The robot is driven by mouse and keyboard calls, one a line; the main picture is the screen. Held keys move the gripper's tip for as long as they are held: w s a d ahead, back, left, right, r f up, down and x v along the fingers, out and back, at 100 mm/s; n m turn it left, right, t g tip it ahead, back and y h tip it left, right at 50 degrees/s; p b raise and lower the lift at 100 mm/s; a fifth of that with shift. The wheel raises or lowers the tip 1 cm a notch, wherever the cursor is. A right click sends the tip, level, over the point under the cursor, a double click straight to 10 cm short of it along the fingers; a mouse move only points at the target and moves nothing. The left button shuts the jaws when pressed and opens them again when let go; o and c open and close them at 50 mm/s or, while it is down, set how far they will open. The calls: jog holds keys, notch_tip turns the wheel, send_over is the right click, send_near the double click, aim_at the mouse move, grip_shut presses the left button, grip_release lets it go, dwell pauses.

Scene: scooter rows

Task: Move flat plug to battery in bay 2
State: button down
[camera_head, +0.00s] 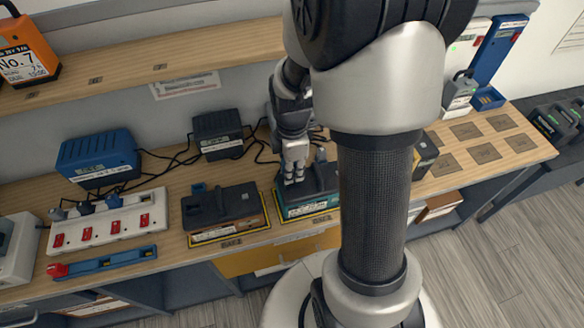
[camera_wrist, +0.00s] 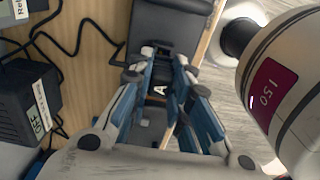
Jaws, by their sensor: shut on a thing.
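My gripper (camera_head: 293,178) points down at the teal-fronted battery (camera_head: 308,207) in the yellow-outlined bay near the middle of the bench. Its jaws, also in the wrist view (camera_wrist: 160,64), are shut on a small dark piece that they mostly hide. I cannot clearly tell whether it is the flat plug, or whether it touches the battery. A dark block (camera_wrist: 165,28) lies beyond the fingertips in the wrist view. A dark, orange-sided battery (camera_head: 222,208) sits in the outlined bay to the left. Bay numbers are too small to read.
A blue charger (camera_head: 98,157) and a black charger (camera_head: 218,134) stand at the back with loose cables. A white power strip (camera_head: 108,220) with red switches lies at left. A shelf (camera_head: 150,72) runs above. Empty grey pads (camera_head: 484,153) lie at right.

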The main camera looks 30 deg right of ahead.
jog(key=shift+f+b, duration=0.75)
jog(key=shift+f, duration=0.3)
jog(key=c, duration=1.4)
grip_release()
jog(key=shift+r, duration=0.1)
notch_tip(320, 180, up, 12)
jog(key=shift+a, duration=0.1)
jog(key=s+a+r+m+t, duration=0.1)
jog(key=s+a+r+m, duration=0.2)
jog(key=s+m, duration=0.1)
jog(key=s+a+r+m+t, duration=0.2)
jog(key=s+a+m, duration=0.2)
jog(key=s+m, duration=0.1)
jog(key=s+a+r+m+t, duration=0.1)
jog(key=s+a+r+m, duration=0.2)
jog(key=s+m, duration=0.1)
jog(key=shift+s+a+r+m+t, duration=0.25)
jog(key=shift+s+r+m+t, duration=0.05)
jog(key=shift+m, duration=0.6)
